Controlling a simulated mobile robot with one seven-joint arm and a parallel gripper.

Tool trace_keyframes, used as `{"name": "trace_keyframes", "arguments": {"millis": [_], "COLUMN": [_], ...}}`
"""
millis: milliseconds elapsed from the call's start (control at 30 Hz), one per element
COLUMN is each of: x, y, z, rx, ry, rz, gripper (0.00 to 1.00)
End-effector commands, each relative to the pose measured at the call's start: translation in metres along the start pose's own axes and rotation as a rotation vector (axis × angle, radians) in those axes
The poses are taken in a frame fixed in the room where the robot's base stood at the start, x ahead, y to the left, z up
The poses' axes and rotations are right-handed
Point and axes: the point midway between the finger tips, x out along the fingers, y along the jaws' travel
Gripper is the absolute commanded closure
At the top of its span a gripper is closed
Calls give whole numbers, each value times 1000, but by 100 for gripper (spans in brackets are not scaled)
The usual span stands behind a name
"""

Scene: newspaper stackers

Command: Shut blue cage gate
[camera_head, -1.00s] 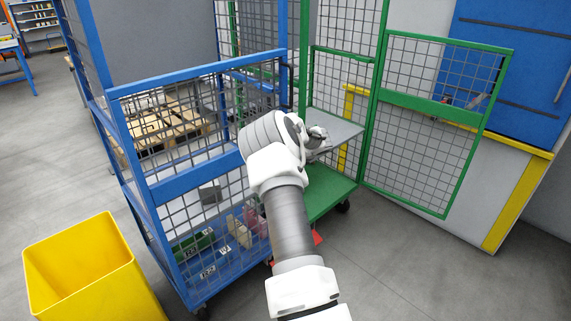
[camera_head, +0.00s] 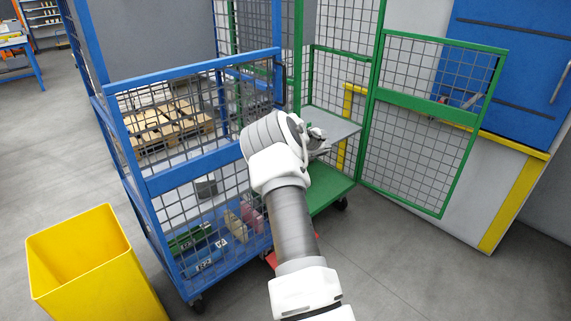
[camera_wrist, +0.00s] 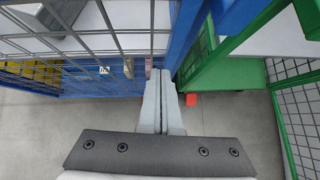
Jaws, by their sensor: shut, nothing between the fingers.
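My gripper (camera_head: 318,143) is right of that edge, between the blue cage and the green cage. In the wrist view my gripper (camera_wrist: 164,74) is shut and empty, its fingertips close beside a blue upright (camera_wrist: 185,32). I cannot tell whether they touch it.
The green cage (camera_head: 330,192) stands just right, its green gate (camera_head: 418,120) swung out to the right. A yellow bin (camera_head: 95,270) stands at front left. The floor at front right is clear.

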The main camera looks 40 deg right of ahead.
Motion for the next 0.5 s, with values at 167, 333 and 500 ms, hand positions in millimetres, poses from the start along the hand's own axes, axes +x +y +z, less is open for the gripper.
{"name": "trace_keyframes", "arguments": {"millis": [167, 333, 500], "x": [-26, -64, -89], "y": [-2, -5, -7], "z": [4, 2, 1], "rx": [4, 4, 2], "ry": [-1, 0, 1], "rz": [-3, -3, -2], "gripper": [100, 100, 100]}}
